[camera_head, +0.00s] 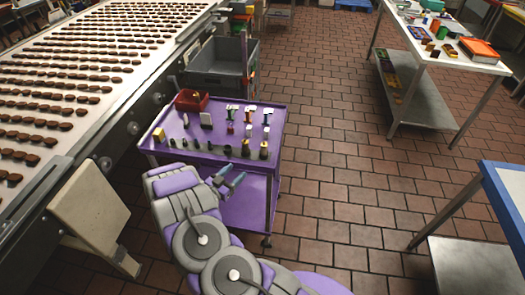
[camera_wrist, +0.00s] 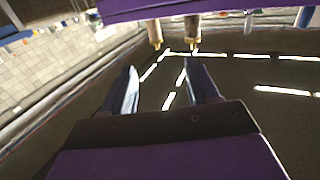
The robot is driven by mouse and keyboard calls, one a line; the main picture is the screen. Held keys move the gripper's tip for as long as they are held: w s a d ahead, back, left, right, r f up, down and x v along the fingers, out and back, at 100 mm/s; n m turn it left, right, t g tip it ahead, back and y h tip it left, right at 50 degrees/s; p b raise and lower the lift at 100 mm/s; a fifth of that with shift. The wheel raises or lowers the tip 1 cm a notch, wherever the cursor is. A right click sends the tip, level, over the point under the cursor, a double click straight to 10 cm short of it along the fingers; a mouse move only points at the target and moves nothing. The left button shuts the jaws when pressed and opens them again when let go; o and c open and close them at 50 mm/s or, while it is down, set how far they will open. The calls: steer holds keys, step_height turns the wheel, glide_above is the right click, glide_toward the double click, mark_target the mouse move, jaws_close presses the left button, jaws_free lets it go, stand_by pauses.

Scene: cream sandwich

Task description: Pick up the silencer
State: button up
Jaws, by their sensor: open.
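My gripper (camera_head: 231,177) is open and empty at the front edge of the purple cart (camera_head: 168,158), apart from the items on it. Several small dark cylinders (camera_head: 245,148) stand in the cart's front row; which one is the silencer I cannot tell. In the wrist view my two fingers (camera_wrist: 162,88) are spread with nothing between them. Beyond them, a brass-tipped cylinder (camera_wrist: 155,34) and a second brass-tipped cylinder (camera_wrist: 192,34) extend downward in the picture from a purple surface (camera_wrist: 150,10).
A red bin (camera_head: 192,101) and several small parts share the cart top. A conveyor (camera_head: 60,150) with rows of brown pieces runs along the left. A grey crate (camera_head: 220,68) is behind the cart. Tables stand to the right, with open tiled floor (camera_head: 335,150) between.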

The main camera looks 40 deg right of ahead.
mark_target(262, 150)
steer(key=x, duration=0.4)
steer(key=b+x, duration=0.1)
steer(key=x, duration=0.3)
steer(key=s+x, duration=0.1)
steer(key=x, duration=0.3)
steer(key=shift+w+d+b, duration=0.15)
steer(key=shift+d+b, duration=0.25)
steer(key=shift+d, duration=0.15)
steer(key=shift+b+x, duration=0.75)
steer(key=shift+x, duration=1.95)
steer(key=shift+f, duration=0.15)
steer(key=c, duration=1)
